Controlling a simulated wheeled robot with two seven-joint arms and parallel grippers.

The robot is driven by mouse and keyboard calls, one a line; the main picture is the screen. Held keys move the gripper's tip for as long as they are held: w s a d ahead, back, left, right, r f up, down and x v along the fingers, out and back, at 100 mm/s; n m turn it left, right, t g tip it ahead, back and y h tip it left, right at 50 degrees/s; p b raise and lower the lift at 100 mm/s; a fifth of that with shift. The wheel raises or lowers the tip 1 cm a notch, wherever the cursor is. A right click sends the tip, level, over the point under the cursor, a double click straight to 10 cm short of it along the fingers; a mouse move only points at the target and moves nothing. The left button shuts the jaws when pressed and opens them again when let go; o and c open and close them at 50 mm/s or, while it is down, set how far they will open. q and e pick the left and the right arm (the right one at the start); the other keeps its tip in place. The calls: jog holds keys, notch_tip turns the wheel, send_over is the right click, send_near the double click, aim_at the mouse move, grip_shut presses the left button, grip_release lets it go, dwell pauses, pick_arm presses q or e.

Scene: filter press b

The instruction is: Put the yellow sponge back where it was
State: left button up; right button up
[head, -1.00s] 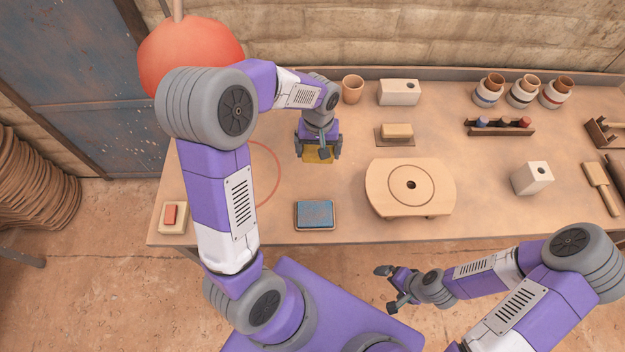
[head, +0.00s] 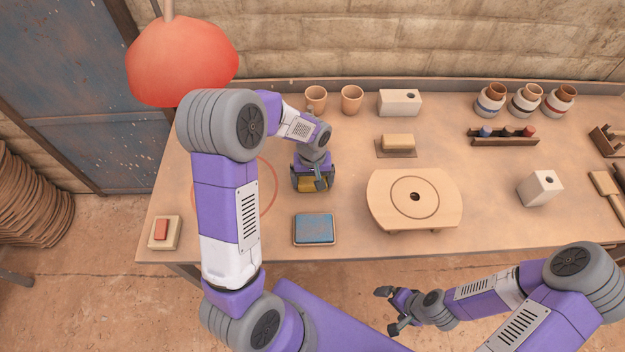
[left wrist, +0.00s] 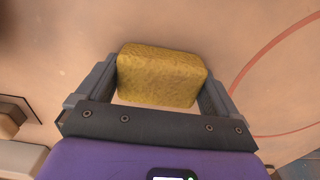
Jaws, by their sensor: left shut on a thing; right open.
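The yellow sponge (left wrist: 160,76) is held between the two fingers of my left gripper (left wrist: 158,88) in the left wrist view. In the head view a strip of the sponge (head: 314,184) shows below my left gripper (head: 313,188), over the table between the red circle and the round wooden board. I cannot tell whether the sponge touches the tabletop. A red circle line (head: 276,190) is drawn on the table, partly hidden by my left arm. My right gripper (head: 393,311) is open and empty, off the table's front edge.
A blue pad in a tray (head: 314,229) lies in front of my left gripper. A tan block on a dark plate (head: 397,143) and a wooden board (head: 385,205) are to the right. Two cups (head: 351,99) and a white block (head: 400,102) stand behind. A red block on a tan one (head: 161,230) is far left.

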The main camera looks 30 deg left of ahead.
aim_at(312, 178)
pick_arm(q)
jog(key=shift+f, duration=0.1)
jog(key=o, duration=0.6)
jog(key=shift+o, duration=0.2)
jog(key=shift+r, duration=0.3)
notch_tip(312, 178, up, 12)
jog(key=p, duration=0.4)
jog(key=shift+f, duration=0.1)
